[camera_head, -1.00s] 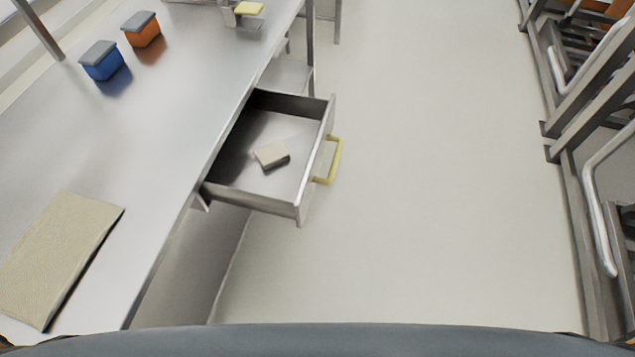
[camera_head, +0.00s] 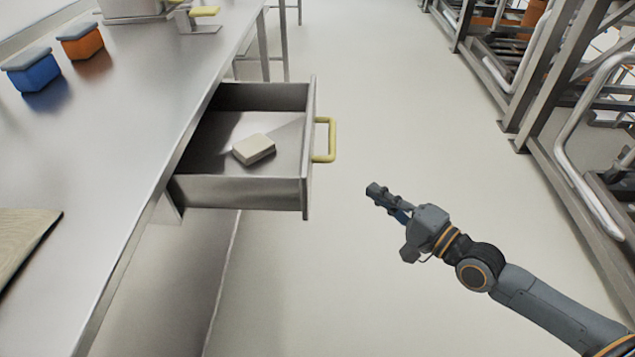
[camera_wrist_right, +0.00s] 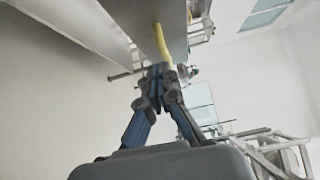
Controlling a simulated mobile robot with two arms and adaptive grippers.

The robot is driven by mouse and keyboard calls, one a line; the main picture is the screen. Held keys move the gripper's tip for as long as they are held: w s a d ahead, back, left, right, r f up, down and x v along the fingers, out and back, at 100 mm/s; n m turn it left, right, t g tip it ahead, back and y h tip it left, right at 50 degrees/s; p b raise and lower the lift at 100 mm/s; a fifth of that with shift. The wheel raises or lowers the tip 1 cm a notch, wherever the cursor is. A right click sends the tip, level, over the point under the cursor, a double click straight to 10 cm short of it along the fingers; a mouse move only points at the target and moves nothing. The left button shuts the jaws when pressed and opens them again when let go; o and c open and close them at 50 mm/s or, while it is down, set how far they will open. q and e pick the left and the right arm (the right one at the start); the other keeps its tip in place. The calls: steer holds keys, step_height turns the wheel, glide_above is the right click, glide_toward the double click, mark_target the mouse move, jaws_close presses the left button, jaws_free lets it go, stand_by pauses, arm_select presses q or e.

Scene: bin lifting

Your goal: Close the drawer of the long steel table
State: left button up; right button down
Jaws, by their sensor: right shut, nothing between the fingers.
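The long steel table (camera_head: 130,130) runs along the left of the head view. Its drawer (camera_head: 247,190) is pulled out, with a small pale block (camera_head: 254,149) lying inside. The drawer front carries a yellow handle (camera_head: 331,140). My right gripper (camera_head: 375,192) is shut and empty, to the right of the handle and apart from it, over the floor. In the right wrist view the shut fingertips (camera_wrist_right: 161,70) line up in the picture with the yellow handle (camera_wrist_right: 161,42). My left gripper is not in view.
A blue box (camera_head: 34,72) and an orange box (camera_head: 80,42) stand on the tabletop. A tan board (camera_head: 22,238) lies at its near left. Steel racks (camera_head: 555,90) line the right side. The floor (camera_head: 400,110) between is clear.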

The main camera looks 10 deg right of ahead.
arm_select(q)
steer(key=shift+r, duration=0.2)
arm_select(e)
steer(key=s+a+x, duration=0.1)
steer(key=a+x, duration=0.1)
steer(key=x, duration=1)
steer(key=shift+a, duration=0.35)
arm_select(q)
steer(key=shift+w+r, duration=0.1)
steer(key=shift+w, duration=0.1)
arm_select(e)
steer(key=shift+w, duration=0.1)
steer(key=shift+w+a, duration=0.1)
